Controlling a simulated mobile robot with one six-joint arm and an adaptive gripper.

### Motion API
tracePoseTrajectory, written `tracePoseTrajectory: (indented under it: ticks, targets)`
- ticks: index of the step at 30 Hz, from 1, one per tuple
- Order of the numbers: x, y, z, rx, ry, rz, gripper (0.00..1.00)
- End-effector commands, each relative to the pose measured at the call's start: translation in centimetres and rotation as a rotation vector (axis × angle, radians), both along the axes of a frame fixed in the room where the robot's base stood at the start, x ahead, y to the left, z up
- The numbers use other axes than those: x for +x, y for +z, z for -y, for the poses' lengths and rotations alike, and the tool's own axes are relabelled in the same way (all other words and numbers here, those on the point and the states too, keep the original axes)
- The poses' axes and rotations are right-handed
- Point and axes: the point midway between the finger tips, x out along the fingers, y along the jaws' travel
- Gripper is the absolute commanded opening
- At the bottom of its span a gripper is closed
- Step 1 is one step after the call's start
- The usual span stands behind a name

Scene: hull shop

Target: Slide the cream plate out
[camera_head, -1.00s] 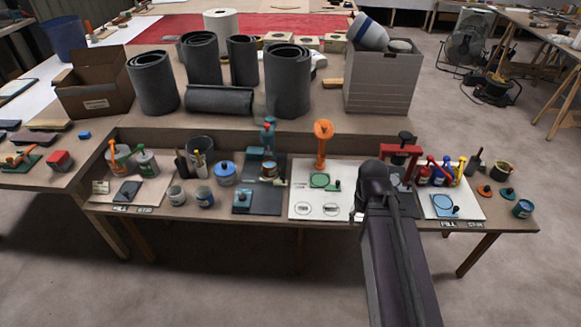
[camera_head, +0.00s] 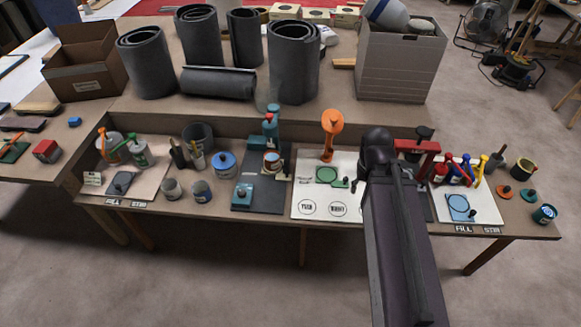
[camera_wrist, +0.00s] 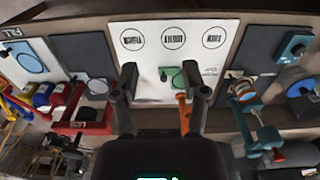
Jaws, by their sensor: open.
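A small cream plate (camera_head: 285,176) shows at the teal stamp-like press (camera_head: 271,130), left of the white board. A tin (camera_head: 272,162) seems to stand on it and hides part of it. In the wrist view, a pale strip beside the tin (camera_wrist: 257,113) seems to be the same plate, to the right of my gripper. My gripper (camera_wrist: 165,84) is open and empty above the white board (camera_wrist: 150,80). A green plate with a knob (camera_wrist: 175,77) and an orange post (camera_wrist: 184,112) show between its fingers. In the head view my arm hides the fingers.
A red press (camera_head: 417,145) and coloured bottles (camera_head: 455,170) stand right of my arm. A blue-lidded pot (camera_head: 225,163) and other cans stand left of the teal press. Grey rolls (camera_head: 293,60) stand on the bench behind.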

Motion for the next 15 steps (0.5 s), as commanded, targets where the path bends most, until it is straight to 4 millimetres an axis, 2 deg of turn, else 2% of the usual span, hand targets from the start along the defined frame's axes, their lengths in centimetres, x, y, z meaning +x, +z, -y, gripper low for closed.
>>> tracePoseTrajectory:
  ticks: [9,10,11,15]
  targets:
    - [0.0,0.0,0.0,0.0,0.0,0.0,0.57]
    - [0.01,0.0,0.0,0.0,0.0,0.0,0.66]
    - [0.02,-0.02,-0.01,0.0,0.001,0.0,0.68]
    - [0.72,-0.47,-0.37,0.005,0.019,0.008,0.68]
